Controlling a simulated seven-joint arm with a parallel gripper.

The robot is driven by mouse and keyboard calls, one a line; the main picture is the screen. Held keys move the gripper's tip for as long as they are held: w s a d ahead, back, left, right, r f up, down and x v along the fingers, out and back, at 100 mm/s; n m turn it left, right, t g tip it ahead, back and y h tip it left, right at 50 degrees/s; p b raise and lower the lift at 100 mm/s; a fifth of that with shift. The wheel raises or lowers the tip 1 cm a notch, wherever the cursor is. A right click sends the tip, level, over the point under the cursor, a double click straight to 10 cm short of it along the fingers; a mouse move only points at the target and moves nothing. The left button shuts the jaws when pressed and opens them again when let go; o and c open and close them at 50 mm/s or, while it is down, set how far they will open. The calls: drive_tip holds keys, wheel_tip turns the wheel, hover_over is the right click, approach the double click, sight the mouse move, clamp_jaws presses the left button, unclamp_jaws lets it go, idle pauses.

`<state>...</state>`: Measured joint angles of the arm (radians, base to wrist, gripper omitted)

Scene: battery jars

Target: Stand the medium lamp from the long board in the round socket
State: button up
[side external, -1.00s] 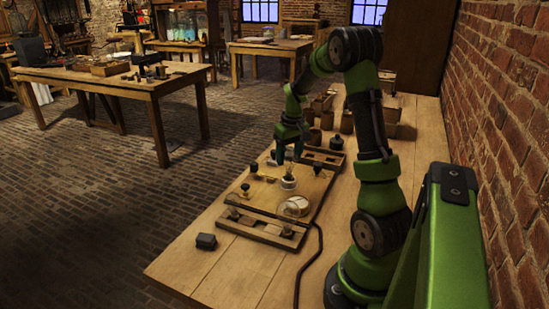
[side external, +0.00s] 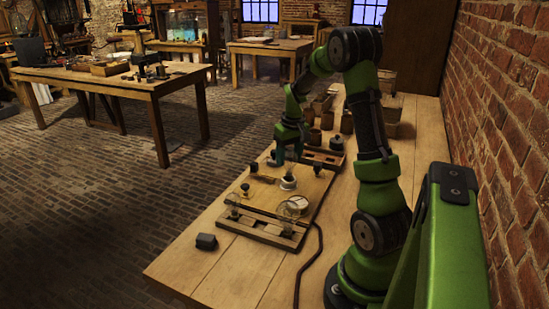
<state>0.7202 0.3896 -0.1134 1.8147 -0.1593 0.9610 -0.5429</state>
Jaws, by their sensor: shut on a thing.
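My gripper (side external: 289,158) is shut and points down over the back part of the flat wooden panel (side external: 318,190). A small pale, glassy shape, seemingly the medium lamp (side external: 288,170), shows just below the fingers. It is directly above the white round socket (side external: 288,184); I cannot tell whether it touches or is seated. The long board (side external: 262,231) lies along the near edge of the panel. A clear glass lamp (side external: 233,204) stands at its left end, and another glass lamp (side external: 291,208) shows toward its right end.
A round pale dial (side external: 299,202) and small dark knobs (side external: 245,187) sit on the panel. A second slotted board (side external: 325,157) and several brown jars (side external: 347,122) stand behind. A dark block (side external: 206,241) lies front left. A dark cable (side external: 319,250) crosses the right side.

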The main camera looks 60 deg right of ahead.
drive_tip(key=shift+f, duration=0.55)
idle(0.4)
drive_tip(key=o, duration=0.9)
drive_tip(key=shift+s+a+r, duration=0.1)
drive_tip(key=shift+s+r, duration=0.05)
drive_tip(key=shift+r, duration=1.65)
drive_tip(key=shift+s+a+r, duration=0.15)
drive_tip(key=shift+s+r, duration=0.05)
drive_tip(key=shift+r, duration=1.65)
drive_tip(key=shift+s+a+r, duration=0.1)
drive_tip(key=shift+s+r, duration=0.05)
drive_tip(key=shift+r, duration=1.65)
